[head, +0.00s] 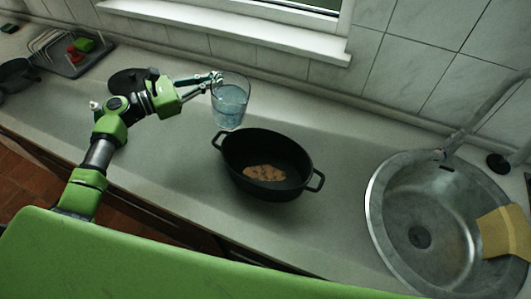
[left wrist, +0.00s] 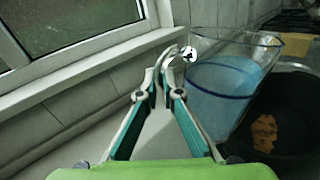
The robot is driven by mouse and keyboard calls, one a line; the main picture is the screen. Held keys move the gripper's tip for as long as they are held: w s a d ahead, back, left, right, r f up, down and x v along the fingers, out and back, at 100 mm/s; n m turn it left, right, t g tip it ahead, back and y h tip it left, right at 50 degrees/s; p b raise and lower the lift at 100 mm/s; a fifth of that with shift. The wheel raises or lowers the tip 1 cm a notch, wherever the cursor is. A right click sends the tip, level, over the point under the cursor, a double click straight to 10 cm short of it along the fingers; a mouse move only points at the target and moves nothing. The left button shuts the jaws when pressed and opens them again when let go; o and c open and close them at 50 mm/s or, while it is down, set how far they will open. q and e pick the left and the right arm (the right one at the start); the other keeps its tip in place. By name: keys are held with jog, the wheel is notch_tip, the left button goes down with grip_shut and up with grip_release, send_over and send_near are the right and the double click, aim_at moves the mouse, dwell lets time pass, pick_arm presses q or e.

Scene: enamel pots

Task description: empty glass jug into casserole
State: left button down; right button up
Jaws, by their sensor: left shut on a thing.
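A clear glass jug (head: 230,103) with bluish water in it stands upright, or nearly so, behind and left of the casserole in the head view. It also shows in the left wrist view (left wrist: 222,88), right of the fingers. My left gripper (head: 217,78) is shut on the jug at its upper left side; in the left wrist view its fingertips (left wrist: 172,55) meet by the jug's rim. The black oval casserole (head: 232,160) is open, with a brown mass (head: 265,172) on its floor; it also shows in the left wrist view (left wrist: 290,100). I cannot tell whether the jug touches the counter. My right gripper is not in view.
A round steel sink (head: 420,237) with a faucet (head: 480,115) and a yellow cloth (head: 503,231) is at the right. A dark round lid-like thing (head: 128,80) lies behind my left arm. A dish rack (head: 70,50) stands at the far left. The counter (head: 335,140) right of the casserole is clear.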

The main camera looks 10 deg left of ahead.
aim_at(221, 76)
pick_arm(q)
jog(key=shift+s+d+r+m+y+p, duration=0.1)
jog(key=shift+s+d+r+m+p, duration=0.15)
jog(key=shift+d+r+m+p, duration=0.25)
jog(key=shift+s+d+r+m+y+p, duration=0.1)
jog(key=shift+s+d+r+m, duration=0.1)
jog(key=shift+r+m, duration=0.35)
jog(key=shift+s+d+r+m+y+p, duration=0.1)
jog(key=shift+s+d+r+m+p, duration=0.2)
jog(key=shift+r, duration=0.4)
jog(key=shift+s+d+r+m, duration=0.3)
jog(key=shift+s+d+m, duration=0.25)
jog(key=shift+d+m, duration=0.2)
jog(key=shift+s+d+r+m+p, duration=0.35)
jog(key=shift+d+m, duration=0.1)
jog(key=shift+m, duration=0.25)
jog(key=shift+d+f+m+y+b, duration=0.15)
jog(key=shift+f+m+y+b, duration=0.15)
jog(key=shift+y, duration=0.1)
jog(key=shift+s+d+f+m+b, duration=0.25)
jog(key=shift+s+d+m+b, duration=0.1)
jog(key=shift+m, duration=0.25)
jog(key=shift+s+d+r+m+y, duration=0.15)
jog(key=shift+s+d+m+y, duration=0.2)
jog(key=shift+d+m, duration=0.25)
jog(key=shift+s+d+m+p, duration=0.35)
jog(key=shift+s+d+m, duration=0.1)
jog(key=shift+m, duration=0.25)
jog(key=shift+y, duration=0.25)
